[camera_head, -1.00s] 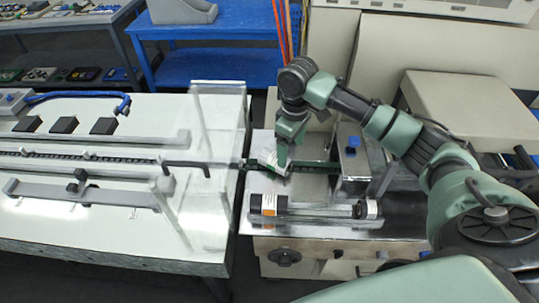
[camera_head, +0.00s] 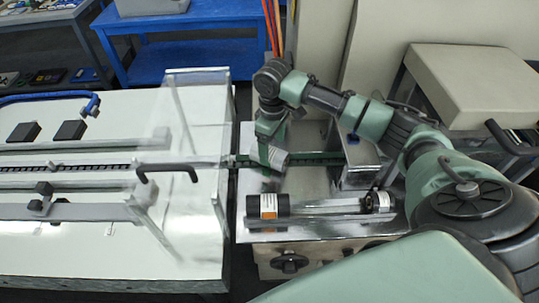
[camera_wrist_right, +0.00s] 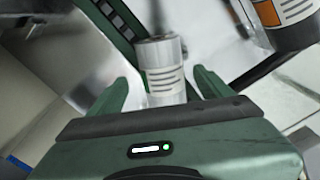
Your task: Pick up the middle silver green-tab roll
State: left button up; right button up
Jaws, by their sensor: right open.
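A silver roll with white label print and a green band on its side shows in the right wrist view (camera_wrist_right: 165,72), and as a small silver cylinder in the head view (camera_head: 277,157). My right gripper (camera_wrist_right: 161,82) is open, with one finger on each side of the roll's near end. I cannot tell whether either finger touches it. In the head view my right gripper (camera_head: 266,150) points down over the metal machine top beside the green rail. Whether this roll is the middle one does not show. My left gripper is out of view.
A black roll with an orange and white label (camera_head: 268,206) lies in front; it also shows in the wrist view (camera_wrist_right: 285,20). A metal block (camera_head: 357,165) stands right of the gripper. A clear guard (camera_head: 195,130) and a white conveyor table (camera_head: 90,240) are to the left.

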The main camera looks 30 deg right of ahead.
jog(key=f, duration=0.4)
jog(key=shift+w+a+f+p, duration=0.2)
jog(key=shift+a+p, duration=0.1)
jog(key=shift+p, duration=0.05)
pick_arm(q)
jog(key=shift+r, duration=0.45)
pick_arm(e)
grip_shut()
jog(key=shift+r, duration=0.15)
notch_tip(320, 180, up, 19)
jog(key=b, duration=0.1)
pick_arm(q)
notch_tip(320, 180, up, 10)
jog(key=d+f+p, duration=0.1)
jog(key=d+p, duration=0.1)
jog(key=p, duration=0.8)
pick_arm(e)
jog(key=n, duration=0.6)
send_over(273, 148)
notch_tip(273, 148, down, 12)
jog(key=shift+f+b, duration=0.55)
jog(key=shift+f, duration=0.2)
notch_tip(273, 148, down, 3)
jog(key=b, duration=0.3)
jog(key=shift+b, duration=0.4)
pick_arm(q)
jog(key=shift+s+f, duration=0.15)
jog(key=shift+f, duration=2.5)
pick_arm(e)
jog(key=shift+f, duration=1.55)
